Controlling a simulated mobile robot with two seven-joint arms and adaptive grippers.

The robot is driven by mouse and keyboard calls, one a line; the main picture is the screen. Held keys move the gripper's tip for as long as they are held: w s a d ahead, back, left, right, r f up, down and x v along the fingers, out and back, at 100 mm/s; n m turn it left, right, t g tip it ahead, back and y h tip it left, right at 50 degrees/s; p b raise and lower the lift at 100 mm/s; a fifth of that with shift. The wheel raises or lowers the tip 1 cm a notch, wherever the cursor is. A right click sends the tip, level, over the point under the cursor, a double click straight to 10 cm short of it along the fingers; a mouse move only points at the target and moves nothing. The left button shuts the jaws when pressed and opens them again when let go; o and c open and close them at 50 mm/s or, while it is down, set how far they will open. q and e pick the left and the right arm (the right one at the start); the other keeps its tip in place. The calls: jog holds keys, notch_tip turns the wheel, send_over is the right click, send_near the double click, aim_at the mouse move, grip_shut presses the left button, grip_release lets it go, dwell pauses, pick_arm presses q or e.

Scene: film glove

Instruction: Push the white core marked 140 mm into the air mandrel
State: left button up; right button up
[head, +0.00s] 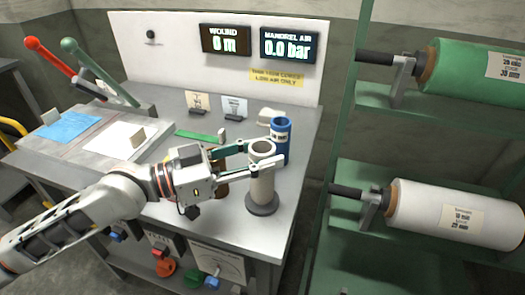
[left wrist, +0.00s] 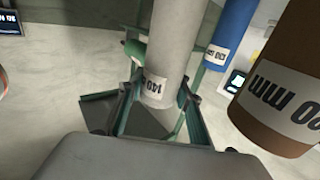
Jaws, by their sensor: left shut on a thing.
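The white core (head: 262,185) stands upright on a dark round base (head: 262,205) near the table's front right corner. In the left wrist view the white core (left wrist: 172,45) carries a label reading 140, upside down. My left gripper (head: 264,153) has one finger on each side of it near its top and is shut on it. In the left wrist view the fingers (left wrist: 160,95) flank the core by its label. I cannot tell for sure which part is the air mandrel. My right gripper is not in view.
A blue core (head: 281,135) stands close behind the white one. A brown core (left wrist: 285,80), partly hidden by my gripper in the head view, stands near. A green rack (head: 342,170) with rolls is at the right. The mandrel air display (head: 288,46) reads 0.0 bar.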

pick_arm(q)
jog(key=shift+f, duration=0.45)
jog(key=shift+f+b, duration=0.35)
jog(key=shift+b, duration=0.05)
jog(key=o, duration=1.2)
jog(key=shift+v, duration=6)
